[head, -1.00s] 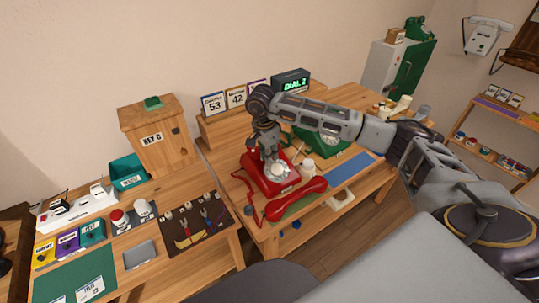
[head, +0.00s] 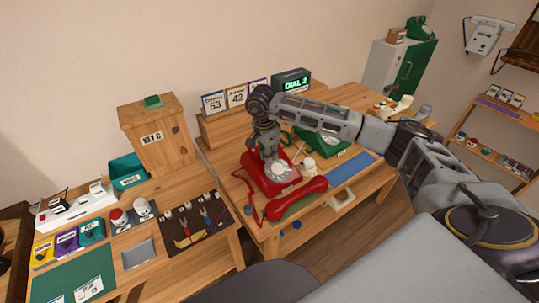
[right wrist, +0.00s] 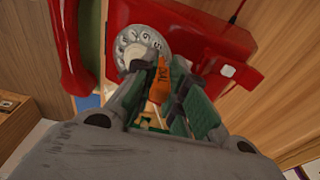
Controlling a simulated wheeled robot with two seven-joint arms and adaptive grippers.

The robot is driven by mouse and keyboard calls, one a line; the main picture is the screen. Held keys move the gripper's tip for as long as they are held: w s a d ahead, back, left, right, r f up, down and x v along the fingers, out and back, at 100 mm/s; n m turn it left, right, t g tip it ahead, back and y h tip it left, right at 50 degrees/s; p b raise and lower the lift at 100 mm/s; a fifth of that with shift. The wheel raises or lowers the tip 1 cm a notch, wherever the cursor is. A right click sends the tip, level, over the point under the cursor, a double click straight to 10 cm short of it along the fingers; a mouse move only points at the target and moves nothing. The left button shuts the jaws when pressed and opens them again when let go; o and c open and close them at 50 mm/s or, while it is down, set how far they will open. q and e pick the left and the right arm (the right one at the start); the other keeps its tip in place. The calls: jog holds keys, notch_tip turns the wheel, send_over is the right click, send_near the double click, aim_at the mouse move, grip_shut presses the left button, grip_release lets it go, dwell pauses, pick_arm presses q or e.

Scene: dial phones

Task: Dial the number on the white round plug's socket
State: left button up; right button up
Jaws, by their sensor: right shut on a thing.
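The red dial phone (head: 282,185) stands on the right-hand desk, its white dial (head: 280,170) facing up; the dial also shows in the right wrist view (right wrist: 142,46). Its red handset (head: 297,199) lies in front. My right gripper (head: 270,155) is directly over the dial. In the right wrist view its fingers (right wrist: 152,92) are closed around a small orange piece with dark lettering (right wrist: 159,82), at the dial's lower edge. Whether it touches the dial is unclear. A white power strip (head: 75,207) holds dark and light plugs; I cannot make out a round white one. My left gripper is out of view.
A display (head: 291,82) reads "DIAL 2". Number cards (head: 214,103), two of them reading 53 and 42, stand beside it. A green phone (head: 322,143) and a white mug (head: 309,166) are close to the red phone. A tool mat (head: 190,245) lies left.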

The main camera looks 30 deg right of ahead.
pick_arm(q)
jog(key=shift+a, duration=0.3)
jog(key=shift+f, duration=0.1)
pick_arm(e)
jog(key=shift+w+d, duration=0.1)
jog(key=shift+d, duration=0.05)
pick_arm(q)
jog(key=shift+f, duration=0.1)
pick_arm(e)
jog(key=shift+w+d+r, duration=0.1)
jog(key=shift+w+d, duration=0.05)
jog(key=shift+d, duration=0.25)
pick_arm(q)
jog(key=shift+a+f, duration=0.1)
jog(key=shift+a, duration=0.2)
pick_arm(e)
jog(key=shift+d, duration=0.65)
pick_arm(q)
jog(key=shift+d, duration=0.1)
